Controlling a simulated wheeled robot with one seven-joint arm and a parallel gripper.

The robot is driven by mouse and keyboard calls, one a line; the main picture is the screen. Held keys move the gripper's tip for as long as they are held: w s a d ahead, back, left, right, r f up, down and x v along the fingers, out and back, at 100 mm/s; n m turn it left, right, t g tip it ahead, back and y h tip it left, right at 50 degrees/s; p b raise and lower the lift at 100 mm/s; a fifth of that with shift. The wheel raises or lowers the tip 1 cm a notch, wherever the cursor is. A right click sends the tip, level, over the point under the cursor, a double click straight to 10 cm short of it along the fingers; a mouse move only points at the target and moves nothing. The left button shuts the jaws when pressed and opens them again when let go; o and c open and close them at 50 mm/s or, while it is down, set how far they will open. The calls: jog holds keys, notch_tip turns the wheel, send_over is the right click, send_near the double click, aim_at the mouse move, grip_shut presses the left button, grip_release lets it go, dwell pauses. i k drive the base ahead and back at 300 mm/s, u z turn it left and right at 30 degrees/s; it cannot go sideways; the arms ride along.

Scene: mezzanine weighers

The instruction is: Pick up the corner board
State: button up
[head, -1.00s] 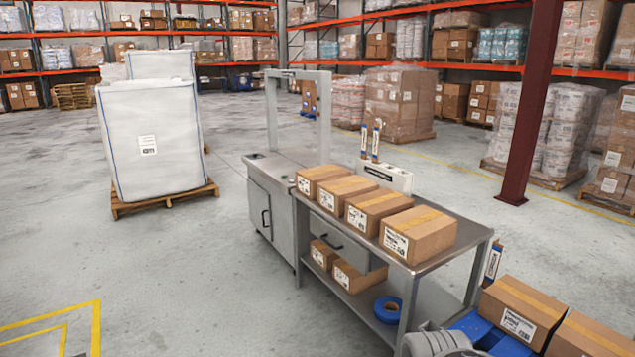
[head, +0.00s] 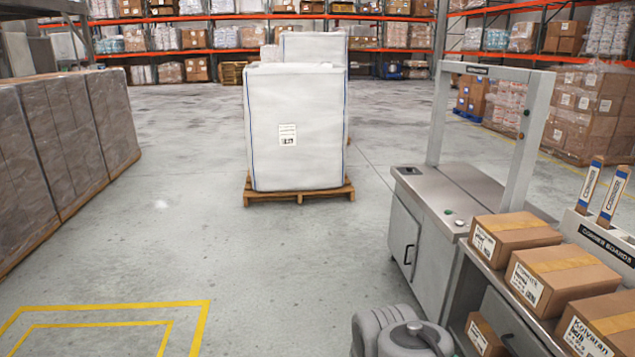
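Two corner boards (head: 590,184) stand upright in a white holder (head: 606,237) labelled "CORNER BOARDS" at the right edge of the head view. They are narrow, brown at the top, with blue and white labels; the second corner board (head: 614,194) stands just to the right. Their lower ends are hidden in the holder. The holder is on the metal workbench behind the row of cartons. A grey rounded part of my arm shows at the bottom, but my gripper's fingers are not in view.
Cartons (head: 513,238) line the bench top, with another carton (head: 485,335) on the shelf below. A grey cabinet with a metal frame (head: 443,115) adjoins the bench. A white bulk bag (head: 296,120) stands on a pallet (head: 299,191). Wrapped stacks (head: 62,150) are at left; open floor lies between.

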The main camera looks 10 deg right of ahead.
aim_at(597, 164)
jog(key=z, duration=0.35)
jog(key=i, duration=2.35)
jog(key=z, duration=0.75)
